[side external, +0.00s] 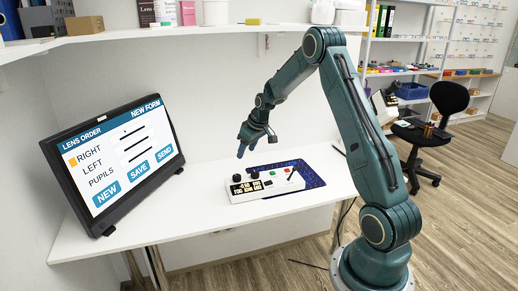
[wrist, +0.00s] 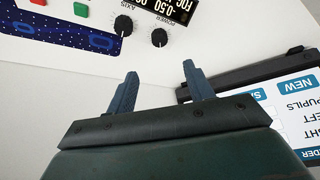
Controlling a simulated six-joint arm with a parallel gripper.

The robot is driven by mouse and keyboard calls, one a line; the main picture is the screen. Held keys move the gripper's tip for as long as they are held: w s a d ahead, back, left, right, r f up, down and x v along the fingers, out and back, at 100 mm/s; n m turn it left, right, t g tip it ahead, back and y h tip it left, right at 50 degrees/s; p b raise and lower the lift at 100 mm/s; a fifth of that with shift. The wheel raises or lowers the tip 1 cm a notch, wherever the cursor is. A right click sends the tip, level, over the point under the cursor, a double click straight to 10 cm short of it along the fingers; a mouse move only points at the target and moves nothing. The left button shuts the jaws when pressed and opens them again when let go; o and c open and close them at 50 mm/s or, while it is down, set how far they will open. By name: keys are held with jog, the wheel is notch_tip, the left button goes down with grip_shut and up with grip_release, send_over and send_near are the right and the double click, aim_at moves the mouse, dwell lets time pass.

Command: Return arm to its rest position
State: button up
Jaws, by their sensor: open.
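My gripper (side external: 243,148) hangs open and empty above the table, over the back left end of a white control box. The box (side external: 277,192) has dark knobs, a black display with light digits, and red and green buttons. In the wrist view, my gripper's two blue fingers (wrist: 163,90) are spread with nothing between them. Knobs labelled AXIS (wrist: 123,25) and POWER (wrist: 159,37) show beyond the fingers, apart from them. My arm is bent, reaching over the table from its base at the right. No rest position is marked in view.
A screen (side external: 122,165) headed LENS ORDER stands at the table's left; its edge shows in the wrist view (wrist: 290,85). A shelf (side external: 120,36) with items runs along the wall. A black chair (side external: 449,98) stands beyond my arm.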

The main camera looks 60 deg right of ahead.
jog(key=s+a+r+n, duration=0.1)
jog(key=s+a+r, duration=0.3)
jog(key=a+r, duration=0.45)
jog(key=s+a+r, duration=0.4)
jog(key=a+r, duration=0.4)
jog(key=a, duration=0.2)
jog(key=s+a+r, duration=0.1)
jog(key=s+a, duration=0.5)
jog(key=s, duration=0.4)
jog(key=s+a+r+t, duration=0.1)
jog(key=s+a, duration=0.5)
jog(key=s, duration=0.4)
jog(key=shift+s+a+r+n+y, duration=0.25)
jog(key=shift+s+a+n+y, duration=0.1)
jog(key=shift+a+n+y, duration=0.05)
jog(key=shift+w+r, duration=0.1)
jog(key=shift+w, duration=0.05)
dwell(1.3)
